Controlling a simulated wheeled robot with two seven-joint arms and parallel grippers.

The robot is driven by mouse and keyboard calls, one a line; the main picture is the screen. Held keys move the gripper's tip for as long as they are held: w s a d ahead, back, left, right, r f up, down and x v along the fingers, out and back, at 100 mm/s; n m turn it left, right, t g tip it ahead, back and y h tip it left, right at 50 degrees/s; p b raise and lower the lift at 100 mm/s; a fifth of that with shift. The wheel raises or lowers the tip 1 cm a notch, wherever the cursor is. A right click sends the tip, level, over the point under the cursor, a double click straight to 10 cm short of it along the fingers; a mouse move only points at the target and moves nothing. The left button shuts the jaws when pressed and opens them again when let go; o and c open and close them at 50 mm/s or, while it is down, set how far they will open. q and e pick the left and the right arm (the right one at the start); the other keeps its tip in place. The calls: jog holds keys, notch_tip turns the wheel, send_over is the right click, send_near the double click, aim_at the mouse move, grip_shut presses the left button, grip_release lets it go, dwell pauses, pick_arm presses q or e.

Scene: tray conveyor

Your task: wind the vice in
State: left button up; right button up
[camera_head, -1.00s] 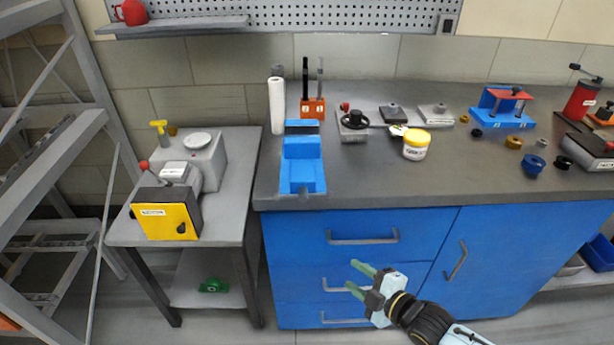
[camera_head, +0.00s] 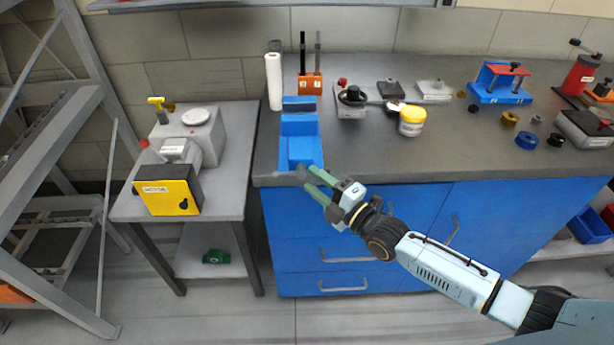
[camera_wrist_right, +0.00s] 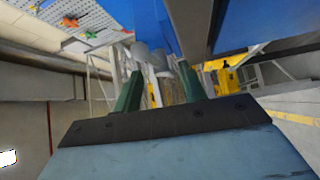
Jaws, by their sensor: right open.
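The blue vice (camera_head: 300,142) stands on the workbench at its front edge, left of centre in the head view. A grey, blurred part, seemingly its handle (camera_head: 288,178), sticks out at its front below the bench edge. My right gripper (camera_head: 310,179) is open just right of this part, its green fingers pointing left at it. In the right wrist view the open fingers (camera_wrist_right: 160,80) reach toward grey rounded parts (camera_wrist_right: 141,54) under the blue vice body (camera_wrist_right: 155,22). I cannot tell whether they touch. My left gripper is out of view.
The grey bench top (camera_head: 375,155) holds a yellow-lidded jar (camera_head: 411,121), an orange tool block (camera_head: 310,84) and a white roll (camera_head: 274,82). A side table (camera_head: 233,180) with a yellow-fronted motor unit (camera_head: 168,197) stands left. Blue drawers (camera_head: 350,262) lie below the bench.

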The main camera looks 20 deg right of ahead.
aim_at(301, 171)
jog(key=shift+x, duration=1.6)
grip_shut()
